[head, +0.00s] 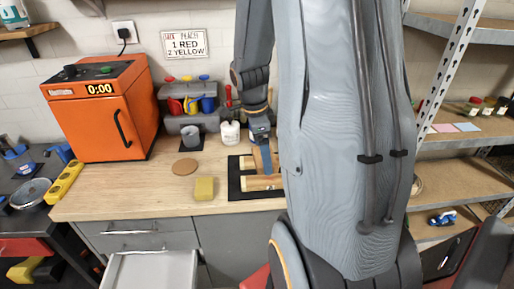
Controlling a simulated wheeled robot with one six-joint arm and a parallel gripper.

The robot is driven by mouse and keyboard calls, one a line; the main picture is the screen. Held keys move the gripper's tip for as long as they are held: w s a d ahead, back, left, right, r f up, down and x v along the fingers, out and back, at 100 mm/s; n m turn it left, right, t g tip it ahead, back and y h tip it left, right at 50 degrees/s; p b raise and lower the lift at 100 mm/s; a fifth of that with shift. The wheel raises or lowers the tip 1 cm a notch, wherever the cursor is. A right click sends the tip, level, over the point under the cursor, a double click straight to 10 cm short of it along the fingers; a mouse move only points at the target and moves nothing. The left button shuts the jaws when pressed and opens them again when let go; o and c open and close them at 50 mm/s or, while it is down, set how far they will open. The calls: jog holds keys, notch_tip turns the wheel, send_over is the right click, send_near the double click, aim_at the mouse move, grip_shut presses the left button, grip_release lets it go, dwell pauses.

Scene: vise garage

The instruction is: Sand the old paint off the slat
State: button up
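A light wooden piece (264,183), which may be the slat, lies on a black mat or frame (236,178) on the workbench. My gripper (261,140) points down above it at the back of the bench. A narrow blue piece (265,158) extends from under the gripper to the wood; I cannot tell whether it is held or is part of the work setup. The fingers are too small to read. My arm hides the right side of the wood and mat. A yellow block (204,188) lies on the bench, left of the mat.
An orange oven-like box (104,115) reading 0:00 stands on the left. A drawer (152,270) is open below. Metal shelves (465,140) stand right.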

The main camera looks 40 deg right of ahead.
aim_at(265, 180)
jog(key=shift+f+b, duration=2.35)
jog(key=shift+f, duration=1.5)
jog(key=shift+d+r, duration=0.1)
jog(key=shift+d, duration=0.15)
jog(key=shift+c, duration=0.4)
jog(key=s+d, duration=0.1)
jog(key=s+d+p, duration=0.1)
jog(key=shift+d+f, duration=0.2)
jog(key=shift+d, duration=0.15)
jog(key=shift+s+d+p, duration=0.2)
jog(key=shift+p, duration=0.15)
jog(key=shift+w+a+f+b, duration=0.2)
jog(key=shift+w+a+b, duration=0.15)
jog(key=shift+w+a, duration=0.3)
jog(key=shift+w+a+b, duration=0.15)
jog(key=shift+w+a, duration=0.1)
jog(key=shift+a, duration=0.3)
jog(key=shift+w+a+b, duration=0.15)
jog(key=shift+w+a, duration=0.05)
jog(key=shift+a, duration=0.3)
jog(key=shift+w+a+r, duration=0.15)
jog(key=shift+r, duration=0.25)
jog(key=r, duration=0.1)
jog(key=r+p, duration=0.1)
jog(key=shift+s+r+p, duration=0.2)
jog(key=shift+r+p, duration=0.1)
jog(key=shift+r, duration=0.05)
jog(key=shift+w+r+p, duration=0.1)
jog(key=shift+r+p, duration=1.5)
jog(key=shift+r, duration=0.9)
